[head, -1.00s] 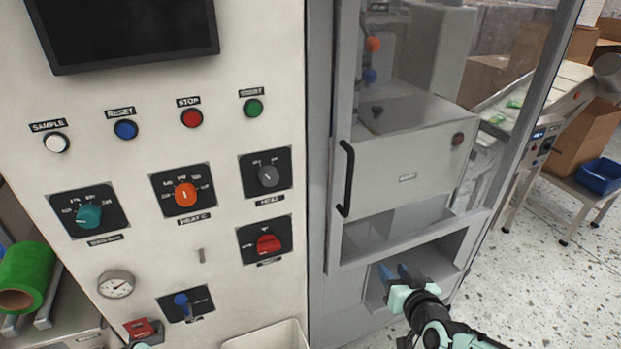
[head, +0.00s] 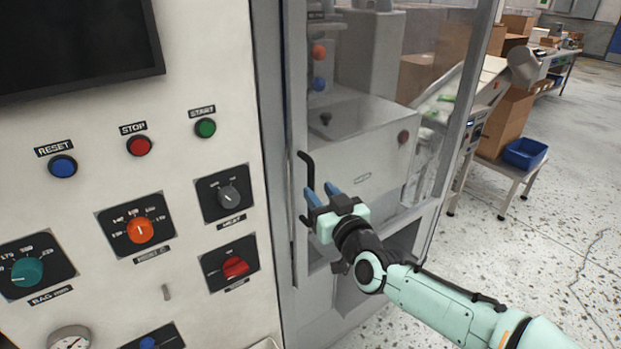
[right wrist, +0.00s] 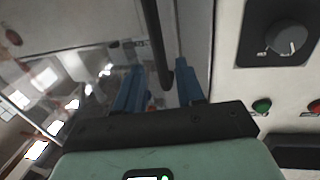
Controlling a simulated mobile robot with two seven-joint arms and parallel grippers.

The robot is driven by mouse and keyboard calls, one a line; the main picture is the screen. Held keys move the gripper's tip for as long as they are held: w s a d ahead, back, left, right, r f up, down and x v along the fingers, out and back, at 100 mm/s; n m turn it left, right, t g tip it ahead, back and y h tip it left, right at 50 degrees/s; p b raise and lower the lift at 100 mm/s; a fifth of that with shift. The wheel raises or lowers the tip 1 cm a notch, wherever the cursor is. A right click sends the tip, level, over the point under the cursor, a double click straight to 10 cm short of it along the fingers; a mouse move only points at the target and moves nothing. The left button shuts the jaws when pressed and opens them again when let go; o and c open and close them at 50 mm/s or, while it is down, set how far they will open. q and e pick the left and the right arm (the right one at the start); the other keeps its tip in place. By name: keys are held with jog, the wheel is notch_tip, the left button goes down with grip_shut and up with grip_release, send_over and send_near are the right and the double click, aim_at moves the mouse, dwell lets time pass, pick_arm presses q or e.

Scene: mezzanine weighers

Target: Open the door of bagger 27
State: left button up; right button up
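The bagger's clear-panelled door (head: 297,90) appears shut in its grey frame in the head view. Its black vertical bar handle (head: 311,170) is on the door's left side. My right gripper (head: 322,190) is open at the lower part of the handle, hiding some of it. In the right wrist view the handle (right wrist: 155,45) runs down between the two blue fingers of the gripper (right wrist: 160,85), with visible gaps on both sides. I cannot tell how deep the bar sits between them. No label reading 27 is legible. My left gripper is out of view.
A white control panel (head: 200,70) with buttons, knobs and a dark screen (head: 75,45) stands left of the door. A conveyor, a cardboard box (head: 505,120) and a blue bin (head: 525,153) are at the right. The speckled floor (head: 540,240) at right is clear.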

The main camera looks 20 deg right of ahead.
aim_at(312, 185)
jog(key=w, duration=0.3)
jog(key=w+a+p, duration=0.1)
jog(key=w, duration=0.1)
jog(key=shift+w, duration=0.1)
grip_shut()
